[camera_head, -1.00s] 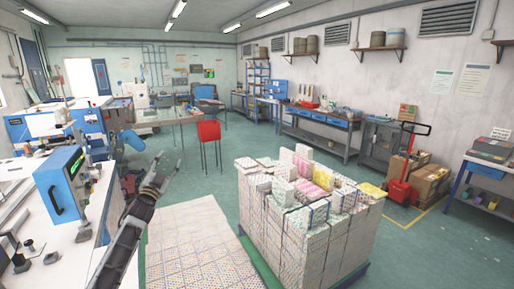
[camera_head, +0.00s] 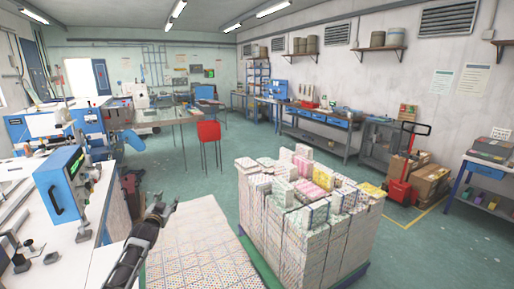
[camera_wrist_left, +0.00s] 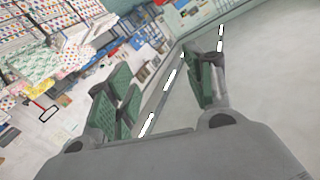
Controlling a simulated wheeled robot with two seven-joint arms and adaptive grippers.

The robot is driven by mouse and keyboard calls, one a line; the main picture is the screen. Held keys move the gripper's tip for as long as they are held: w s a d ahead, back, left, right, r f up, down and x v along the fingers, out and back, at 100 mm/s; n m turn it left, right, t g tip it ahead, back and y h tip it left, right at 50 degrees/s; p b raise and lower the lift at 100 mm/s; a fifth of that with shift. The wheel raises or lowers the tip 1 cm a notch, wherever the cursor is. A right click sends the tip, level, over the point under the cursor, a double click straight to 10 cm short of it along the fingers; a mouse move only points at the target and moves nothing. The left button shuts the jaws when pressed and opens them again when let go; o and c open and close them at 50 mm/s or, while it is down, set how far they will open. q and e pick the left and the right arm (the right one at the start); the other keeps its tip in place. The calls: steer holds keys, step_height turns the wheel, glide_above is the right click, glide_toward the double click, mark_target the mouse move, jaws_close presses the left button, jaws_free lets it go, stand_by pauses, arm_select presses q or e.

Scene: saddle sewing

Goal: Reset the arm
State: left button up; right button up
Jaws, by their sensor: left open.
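My left arm comes in at the lower left of the head view. Its gripper (camera_head: 167,208) is in the air between the white workbench (camera_head: 88,262) and the stack of patterned packs (camera_head: 318,225). In the left wrist view the two green-padded fingers of the gripper (camera_wrist_left: 160,95) stand wide apart with nothing between them. My right gripper is in neither view.
The bench on the left carries a blue machine (camera_head: 62,185). A low patterned layer (camera_head: 195,255) lies on the floor beside the stack. A red chair (camera_head: 208,131) stands farther back. Green floor is free in the middle of the room.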

arm_select(q)
steer(key=s+d+f+g, duration=0.15)
steer(key=s+f, duration=0.35)
steer(key=f, duration=0.9)
steer(key=s+d+f+g, duration=0.1)
steer(key=s+f+g, duration=0.3)
steer(key=f, duration=1)
steer(key=s+d+f+g, duration=0.3)
steer(key=s+f, duration=1.5)
steer(key=f, duration=0.2)
steer(key=s+d+f+g, duration=0.1)
steer(key=s+f, duration=0.4)
steer(key=s, duration=0.3)
steer(key=s+d+f+g+h, duration=0.1)
steer(key=s+f+g, duration=0.1)
steer(key=s+f, duration=0.45)
steer(key=s+d+f+g, duration=0.1)
steer(key=s+f, duration=0.2)
steer(key=s, duration=0.7)
steer(key=s+d+f+g, duration=0.2)
steer(key=s+f, duration=0.1)
steer(key=s, duration=0.9)
steer(key=s+d+f+g, duration=0.1)
steer(key=s+f+g, duration=0.1)
steer(key=s, duration=1)
steer(key=shift+s+d+f+n, duration=0.35)
steer(key=shift+d+f+n, duration=0.05)
steer(key=shift+f, duration=0.2)
steer(key=shift+s, duration=0.1)
